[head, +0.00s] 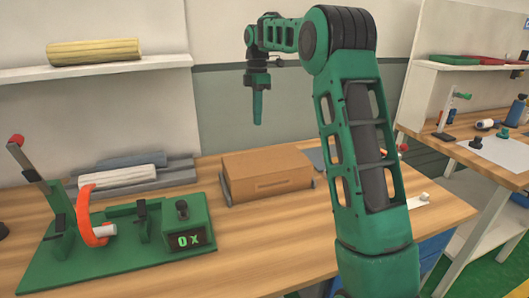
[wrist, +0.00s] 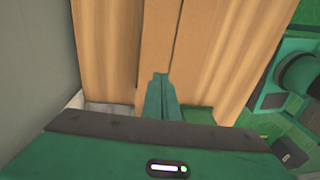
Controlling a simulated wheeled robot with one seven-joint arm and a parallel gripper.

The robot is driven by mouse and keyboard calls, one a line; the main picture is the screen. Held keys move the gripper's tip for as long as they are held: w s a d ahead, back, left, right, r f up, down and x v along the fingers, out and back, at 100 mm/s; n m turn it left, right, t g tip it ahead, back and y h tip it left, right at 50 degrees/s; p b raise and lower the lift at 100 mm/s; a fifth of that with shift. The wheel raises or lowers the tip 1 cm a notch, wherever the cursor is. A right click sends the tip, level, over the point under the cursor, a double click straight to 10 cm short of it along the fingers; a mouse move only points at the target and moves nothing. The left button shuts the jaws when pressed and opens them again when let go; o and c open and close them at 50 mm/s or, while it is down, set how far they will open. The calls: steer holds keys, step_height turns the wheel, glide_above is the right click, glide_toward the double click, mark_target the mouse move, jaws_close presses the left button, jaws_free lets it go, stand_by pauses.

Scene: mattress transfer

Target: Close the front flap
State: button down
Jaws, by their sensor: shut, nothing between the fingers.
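A brown cardboard box (head: 266,168) sits on the wooden table in the head view. Its top looks flat, and its near face carries a darker slot or label. I cannot tell the front flap apart from the rest of the box. My gripper (head: 257,121) points straight down, raised above the box's top, and shows against the wall. Its green fingers are together and empty. In the wrist view the closed fingers (wrist: 161,82) stand before a smooth brown strip (wrist: 156,40) with dark seams, likely the box. No contact with the box shows.
A green fixture (head: 110,262) with an orange ring and a "0 X" display stands at the left of the wooden table (head: 250,245). Grey and white bars (head: 130,172) lie behind it. A shelf holds a yellow roll (head: 93,50). Another bench (head: 470,150) stands at right.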

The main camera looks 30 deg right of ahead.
steer(key=r+t, duration=0.1)
steer(key=r, duration=0.1)
glide_above(266, 161)
steer(key=shift+h, duration=0.4)
step_height(266, 161, down, 14)
steer(key=shift+f, duration=0.1)
